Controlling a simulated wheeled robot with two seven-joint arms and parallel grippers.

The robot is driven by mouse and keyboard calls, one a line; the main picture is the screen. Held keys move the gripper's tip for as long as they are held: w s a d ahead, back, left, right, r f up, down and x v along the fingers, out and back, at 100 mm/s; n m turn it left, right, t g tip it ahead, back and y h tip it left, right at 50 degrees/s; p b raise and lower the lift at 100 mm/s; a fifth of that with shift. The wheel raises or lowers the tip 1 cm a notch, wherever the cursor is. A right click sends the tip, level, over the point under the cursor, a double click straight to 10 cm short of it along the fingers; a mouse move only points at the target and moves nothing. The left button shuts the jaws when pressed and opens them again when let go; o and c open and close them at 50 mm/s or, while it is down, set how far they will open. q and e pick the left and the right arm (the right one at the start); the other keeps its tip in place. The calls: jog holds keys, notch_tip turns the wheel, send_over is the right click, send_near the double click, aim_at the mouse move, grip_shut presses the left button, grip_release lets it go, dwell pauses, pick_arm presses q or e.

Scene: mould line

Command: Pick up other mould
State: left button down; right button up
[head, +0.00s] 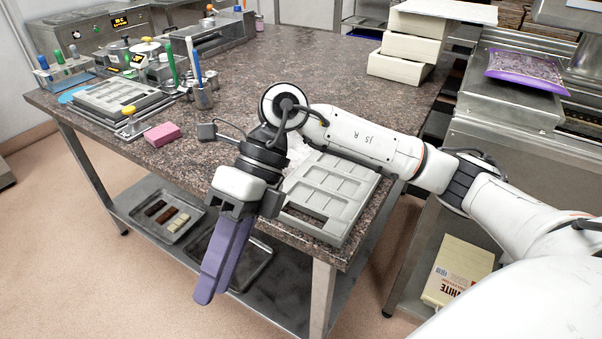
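A grey mould (345,190) with rectangular cavities lies on the speckled table near its front right corner, partly hidden by my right arm. Another grey mould (112,97) lies at the table's left end, beside small equipment. My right gripper (212,294) has long purple fingers pointing down, in front of the table's front edge and left of the nearer mould. Its fingers lie side by side with no visible gap, and nothing shows between them. My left gripper is out of view.
A pink block (162,134) and a cup of tools (202,95) stand near the left mould. White boxes (402,58) are stacked at the back right. A lower shelf holds a tray (143,217) with bars. The table's middle is clear.

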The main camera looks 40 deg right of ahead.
jog(key=w+d+r+t+h, duration=0.1)
jog(key=w+d+h, duration=0.25)
jog(key=d, duration=0.35)
notch_tip(320, 180, up, 4)
jog(key=f+m+t+h, duration=0.1)
jog(key=m+t+h, duration=0.1)
jog(key=h, duration=0.2)
send_over(299, 220)
jog(key=f, duration=0.3)
jog(key=shift+s+d+f+h, duration=0.15)
jog(key=shift+s+d+h, duration=0.1)
jog(key=shift+s+h, duration=0.1)
jog(key=shift+w+a+f+p, duration=0.2)
jog(key=shift+f+p, duration=0.1)
jog(key=shift+f, duration=1.25)
jog(key=shift+w+a+f+p, duration=0.15)
jog(key=shift+f+p, duration=0.15)
jog(key=shift+f, duration=1.2)
jog(key=shift+d+r, duration=0.1)
jog(key=shift+d, duration=0.05)
grip_shut()
